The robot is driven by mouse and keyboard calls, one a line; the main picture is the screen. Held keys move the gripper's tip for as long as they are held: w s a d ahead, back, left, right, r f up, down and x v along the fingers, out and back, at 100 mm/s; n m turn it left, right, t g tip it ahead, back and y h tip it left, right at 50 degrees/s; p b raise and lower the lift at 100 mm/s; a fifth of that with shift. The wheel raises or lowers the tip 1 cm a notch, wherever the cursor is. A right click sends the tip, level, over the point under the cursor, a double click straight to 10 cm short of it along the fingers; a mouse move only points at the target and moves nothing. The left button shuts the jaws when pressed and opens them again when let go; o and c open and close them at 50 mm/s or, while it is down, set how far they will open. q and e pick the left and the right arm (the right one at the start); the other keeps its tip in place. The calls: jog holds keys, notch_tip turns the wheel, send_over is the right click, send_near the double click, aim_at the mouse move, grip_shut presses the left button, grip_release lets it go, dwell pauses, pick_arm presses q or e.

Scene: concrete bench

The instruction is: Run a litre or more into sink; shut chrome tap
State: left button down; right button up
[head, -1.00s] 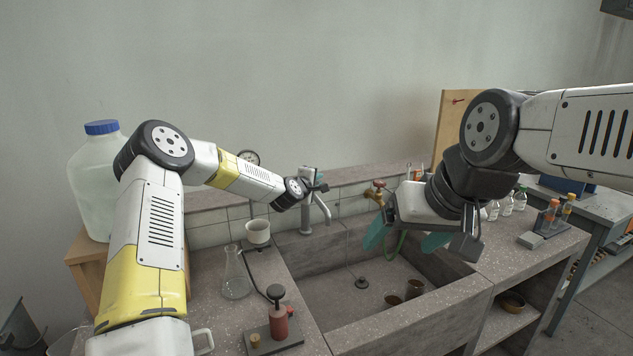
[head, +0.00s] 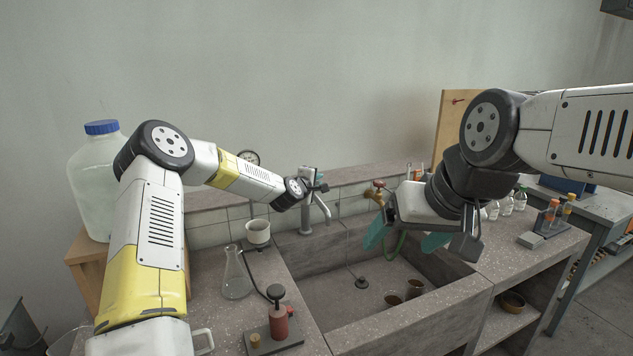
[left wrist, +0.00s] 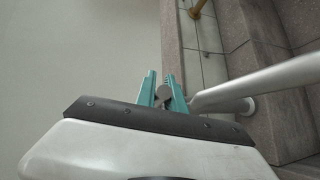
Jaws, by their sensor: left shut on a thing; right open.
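The chrome tap (head: 308,217) stands at the back left of the stone sink (head: 335,296), its spout bending out over the basin. My left gripper (head: 319,180) is at the top of the tap. In the left wrist view its teal fingers (left wrist: 162,92) are closed on a small round grey part, the tap's handle (left wrist: 163,94), beside the chrome spout (left wrist: 255,86). No stream of water can be made out below the spout. My right gripper (head: 405,240) is open and empty above the right side of the sink.
A brass tap (head: 376,190) with a green hose is behind my right gripper.

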pick_arm(q)
jog(key=shift+r, duration=0.1)
jog(key=shift+w+a+r+n+g, duration=0.1)
jog(key=shift+w+r+n+g, duration=0.2)
jog(key=shift+r+n+g, duration=0.45)
jog(key=shift+w+a+r+n+g, duration=0.1)
jog(key=shift+w+r+n+g, duration=0.25)
jog(key=shift+g, duration=0.7)
jog(key=shift+w+a+r+n+g, duration=0.1)
jog(key=shift+w+r+n+g, duration=0.1)
jog(key=shift+r+n+g, duration=0.55)
jog(key=shift+r, duration=0.1)
jog(key=c, duration=1.4)
grip_release()
jog(key=shift+c, duration=0.2)
jog(key=v, duration=0.7)
jog(key=shift+s+a+r, duration=0.15)
jog(key=shift+a, duration=0.2)
